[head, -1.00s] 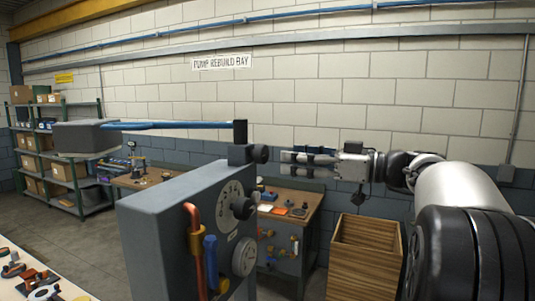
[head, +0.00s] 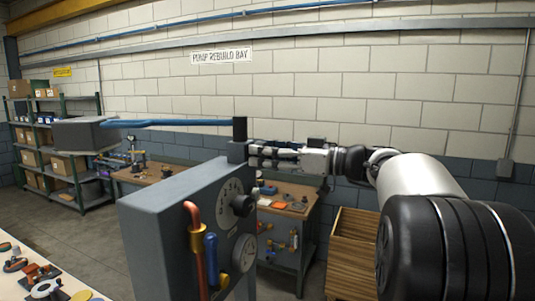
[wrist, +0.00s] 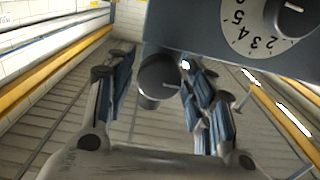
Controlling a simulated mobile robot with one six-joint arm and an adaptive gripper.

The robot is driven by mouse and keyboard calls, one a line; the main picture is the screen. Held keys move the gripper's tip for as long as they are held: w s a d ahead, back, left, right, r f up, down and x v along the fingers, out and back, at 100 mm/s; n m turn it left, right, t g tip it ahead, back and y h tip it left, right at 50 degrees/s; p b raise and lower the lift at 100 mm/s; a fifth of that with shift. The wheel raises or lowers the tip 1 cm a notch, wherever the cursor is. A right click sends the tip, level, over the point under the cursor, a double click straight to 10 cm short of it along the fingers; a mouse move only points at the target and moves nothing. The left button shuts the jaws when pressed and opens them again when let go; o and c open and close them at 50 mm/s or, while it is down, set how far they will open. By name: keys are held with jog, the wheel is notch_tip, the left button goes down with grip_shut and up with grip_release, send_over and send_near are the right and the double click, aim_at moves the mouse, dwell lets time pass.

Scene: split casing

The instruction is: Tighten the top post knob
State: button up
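The dark round top post knob (wrist: 158,78) shows in the wrist view, sticking out from the grey post block. In the head view the post (head: 239,135) stands on top of the grey casing (head: 165,215), and my gripper hides the knob. My gripper (head: 256,155) points left at the post, level with the knob. In the wrist view my gripper (wrist: 158,72) is open, with one blue-padded finger on each side of the knob. A gap shows between the left finger and the knob. The right finger is close to it; whether it touches I cannot tell.
A black dial knob (head: 243,205) and numbered dial sit on the casing face below the post. A blue bar (head: 175,123) runs left from the post to a grey block (head: 85,135). A wooden crate (head: 352,255) and a workbench (head: 290,207) stand behind.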

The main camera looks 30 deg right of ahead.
jog(key=c, duration=0.7)
jog(key=shift+m, duration=0.4)
jog(key=m+p, duration=0.1)
jog(key=m, duration=1.5)
jog(key=shift+s+a+r+m+p, duration=0.1)
jog(key=shift+r+m+p, duration=0.05)
jog(key=shift+m+p, duration=0.25)
jog(key=o, duration=1)
